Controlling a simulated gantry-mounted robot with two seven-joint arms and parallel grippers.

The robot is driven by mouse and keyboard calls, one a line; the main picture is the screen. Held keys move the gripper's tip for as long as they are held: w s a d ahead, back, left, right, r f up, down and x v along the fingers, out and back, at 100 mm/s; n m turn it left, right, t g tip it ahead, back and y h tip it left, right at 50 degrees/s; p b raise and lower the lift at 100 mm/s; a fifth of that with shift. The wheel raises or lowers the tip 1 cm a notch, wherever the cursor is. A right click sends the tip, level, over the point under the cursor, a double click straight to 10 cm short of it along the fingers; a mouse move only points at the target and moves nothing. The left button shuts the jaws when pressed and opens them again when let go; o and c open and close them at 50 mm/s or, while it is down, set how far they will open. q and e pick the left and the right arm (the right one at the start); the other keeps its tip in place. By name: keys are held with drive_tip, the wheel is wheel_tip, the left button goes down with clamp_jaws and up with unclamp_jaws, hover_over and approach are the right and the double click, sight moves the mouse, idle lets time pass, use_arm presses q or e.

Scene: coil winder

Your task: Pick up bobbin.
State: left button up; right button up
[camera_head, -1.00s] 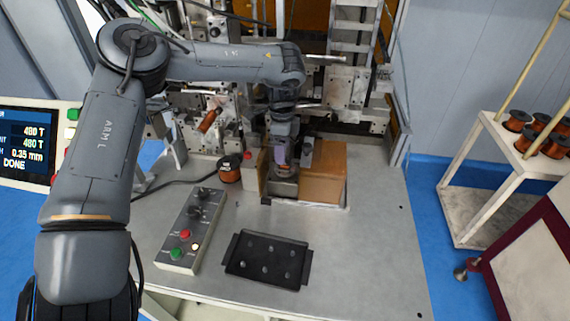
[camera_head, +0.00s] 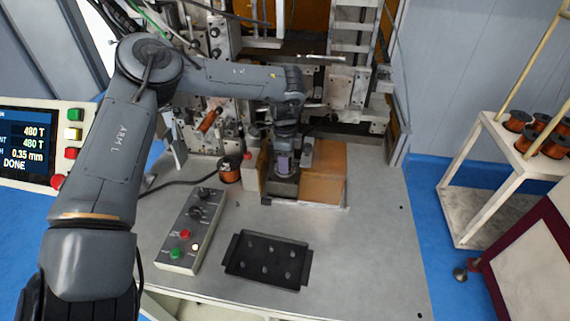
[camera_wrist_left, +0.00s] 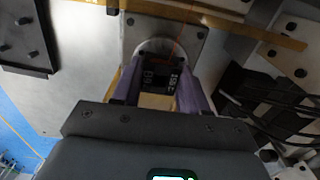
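The bobbin (camera_wrist_left: 163,80) is a small dark piece with white lettering, seen between my fingers in the left wrist view. A thin orange wire runs up from it. My left gripper (camera_head: 284,167) points straight down at the winder, beside a tan block. In the head view the gripper hides the bobbin. My right gripper is not in view.
A black tray with several round spots (camera_head: 267,260) lies at the table front. A button box (camera_head: 190,230) and a copper spool (camera_head: 230,170) are left of the gripper. A tan block (camera_head: 324,172) stands close on its right. The table's right side is clear.

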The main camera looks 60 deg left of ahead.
use_arm(q)
drive_tip(key=c, duration=0.4)
drive_tip(key=shift+r, duration=0.1)
drive_tip(key=shift+c, duration=0.2)
wheel_tip(320, 180, up, 28)
drive_tip(key=p, duration=0.5)
